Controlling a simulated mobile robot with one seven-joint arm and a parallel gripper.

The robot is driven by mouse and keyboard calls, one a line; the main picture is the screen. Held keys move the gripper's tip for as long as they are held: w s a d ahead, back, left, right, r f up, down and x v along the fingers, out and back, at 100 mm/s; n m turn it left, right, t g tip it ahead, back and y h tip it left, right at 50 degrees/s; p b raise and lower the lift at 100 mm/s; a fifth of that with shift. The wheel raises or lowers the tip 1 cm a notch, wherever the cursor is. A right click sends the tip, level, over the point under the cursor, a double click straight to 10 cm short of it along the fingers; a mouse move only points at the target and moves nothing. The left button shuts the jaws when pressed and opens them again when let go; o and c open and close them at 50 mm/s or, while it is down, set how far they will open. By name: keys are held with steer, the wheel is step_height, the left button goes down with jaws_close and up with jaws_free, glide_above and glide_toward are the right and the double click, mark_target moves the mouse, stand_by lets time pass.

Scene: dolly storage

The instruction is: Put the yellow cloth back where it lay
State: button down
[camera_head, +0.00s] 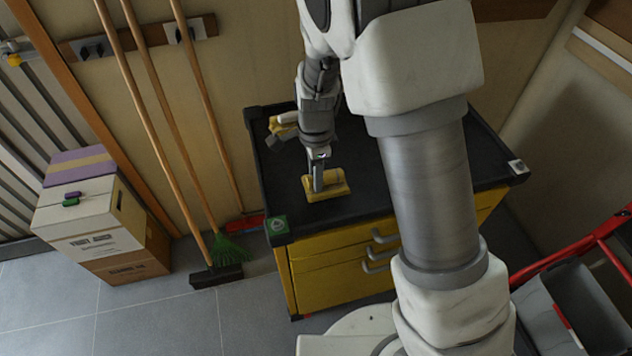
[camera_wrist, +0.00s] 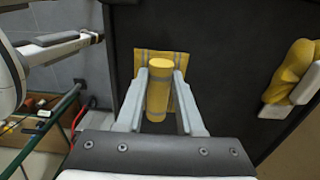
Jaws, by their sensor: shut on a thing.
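The yellow cloth (camera_head: 341,187) is on the black top of the yellow cabinet (camera_head: 410,190), near its front left part. In the wrist view the cloth has a raised roll (camera_wrist: 159,92) between my fingers, with flat yellow material with grey stripes behind it. I cannot tell whether roll and flat part are one piece. My gripper (camera_head: 318,184) points down and is shut on the roll; its two fingers also show in the wrist view (camera_wrist: 160,75). Whether the cloth is lifted off the top cannot be told.
Another yellow item with pale parts (camera_head: 285,121) lies at the cabinet's back left; it shows at right in the wrist view (camera_wrist: 293,68). Stacked boxes (camera_head: 95,235) and a broom (camera_head: 216,275) stand left. A grey bin (camera_head: 575,305) stands right. The cabinet top around the cloth is clear.

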steer(key=shift+f, duration=1.55)
steer(key=shift+f, duration=0.1)
steer(key=c, duration=0.5)
jaws_free()
steer(key=shift+c, duration=0.2)
